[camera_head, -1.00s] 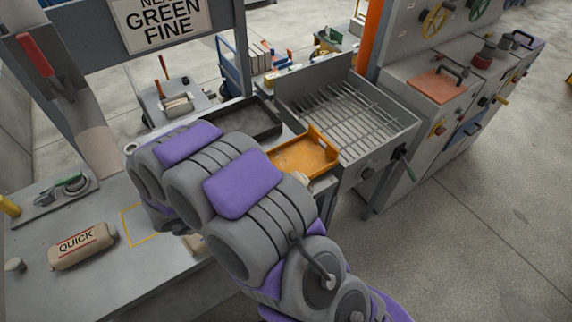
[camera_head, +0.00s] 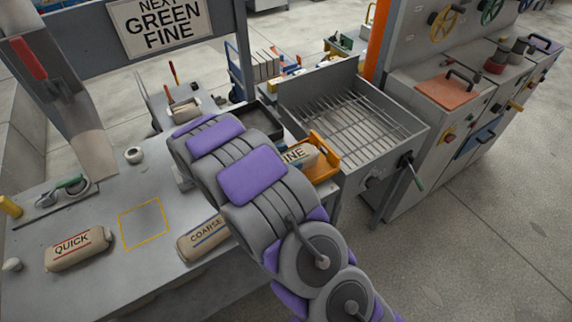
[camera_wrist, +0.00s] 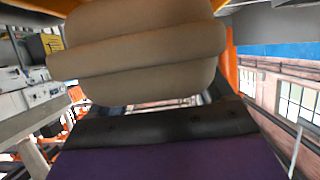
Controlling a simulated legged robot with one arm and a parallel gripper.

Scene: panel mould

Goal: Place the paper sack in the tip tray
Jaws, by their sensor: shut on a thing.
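A tan paper sack (camera_head: 298,156) with lettering that ends in "INE" shows past my arm in the head view, at the orange tray (camera_head: 328,168). Its left part is hidden by my arm. I cannot tell whether it rests on the tray floor or hangs just above it. In the wrist view the tan sack (camera_wrist: 140,50) fills the upper middle, close against my gripper (camera_wrist: 160,122), with orange parts to either side. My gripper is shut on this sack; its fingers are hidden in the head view.
A "QUICK" sack (camera_head: 78,250) and a "COARSE" sack (camera_head: 203,240) lie on the grey bench, with a yellow outlined square (camera_head: 145,224) between them. A grated metal bin (camera_head: 350,115) stands right of the orange tray. A dark tray (camera_head: 260,120) lies behind my arm.

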